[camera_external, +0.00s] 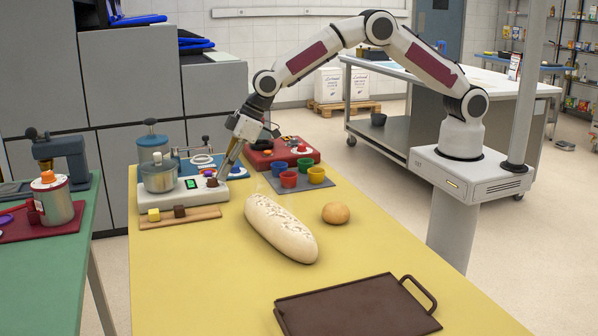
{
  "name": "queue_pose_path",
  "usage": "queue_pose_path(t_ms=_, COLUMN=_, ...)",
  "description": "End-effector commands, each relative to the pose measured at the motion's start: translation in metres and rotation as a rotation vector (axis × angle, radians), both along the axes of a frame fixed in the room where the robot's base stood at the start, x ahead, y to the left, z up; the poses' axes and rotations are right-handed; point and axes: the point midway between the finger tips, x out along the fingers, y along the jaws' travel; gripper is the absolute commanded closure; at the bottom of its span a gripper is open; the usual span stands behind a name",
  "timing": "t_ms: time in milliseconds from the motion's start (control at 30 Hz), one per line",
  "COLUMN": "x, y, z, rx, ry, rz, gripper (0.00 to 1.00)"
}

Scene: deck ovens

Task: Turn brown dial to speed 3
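The brown dial (212,182) is small and sits on the right part of a white appliance (185,197) at the far left of the yellow table. A metal pot stands on the appliance's left part, and a green display (192,184) shows on it. My gripper (224,178) points down and left, with its fingertips just right of the dial, close to it or touching; I cannot tell which. The fingers look close together, but their opening is too small to make out. The dial's speed marks are too small to read.
A wooden board (190,217) with a yellow and a brown block lies in front of the appliance. Coloured cups (289,179) stand on a grey mat to the right. A long loaf (280,228), a bun (336,213) and a brown tray (355,308) lie nearer. The table's front left is clear.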

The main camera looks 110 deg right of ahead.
Motion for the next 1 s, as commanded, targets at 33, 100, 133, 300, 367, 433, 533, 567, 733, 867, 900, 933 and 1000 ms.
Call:
queue_pose_path(t_ms=33, x=-0.0005, y=0.0029, z=-0.0026, rx=0.002, ry=0.003, rz=0.003, gripper=1.0)
queue_pose_path(t_ms=100, x=-0.0011, y=0.003, z=-0.0028, rx=0.002, ry=0.004, rz=0.003, gripper=1.0)
queue_pose_path(t_ms=133, x=-0.0015, y=0.0031, z=-0.0028, rx=0.002, ry=0.004, rz=0.003, gripper=1.0)
queue_pose_path(t_ms=300, x=-0.0056, y=0.0029, z=-0.0026, rx=0.002, ry=0.005, rz=0.003, gripper=1.0)
queue_pose_path(t_ms=367, x=-0.0069, y=0.0026, z=-0.0022, rx=0.001, ry=0.004, rz=0.003, gripper=1.0)
queue_pose_path(t_ms=433, x=-0.0078, y=0.0022, z=-0.0016, rx=0.001, ry=0.003, rz=0.003, gripper=1.0)
queue_pose_path(t_ms=533, x=-0.0084, y=0.0018, z=-0.0013, rx=0.001, ry=0.002, rz=0.002, gripper=1.0)
queue_pose_path(t_ms=567, x=-0.0084, y=0.0017, z=-0.0013, rx=0.0, ry=0.002, rz=0.001, gripper=1.0)
queue_pose_path(t_ms=733, x=-0.0083, y=0.0013, z=-0.001, rx=0.0, ry=0.002, rz=0.001, gripper=1.0)
queue_pose_path(t_ms=867, x=-0.0082, y=0.0012, z=0.0005, rx=0.0, ry=0.001, rz=0.001, gripper=1.0)
queue_pose_path(t_ms=900, x=-0.0081, y=0.0011, z=0.0018, rx=0.0, ry=0.001, rz=0.001, gripper=1.0)
queue_pose_path(t_ms=933, x=-0.008, y=0.0011, z=0.003, rx=0.0, ry=0.001, rz=0.001, gripper=1.0)
queue_pose_path(t_ms=1000, x=-0.0081, y=0.0011, z=0.0067, rx=0.0, ry=0.001, rz=0.001, gripper=1.0)
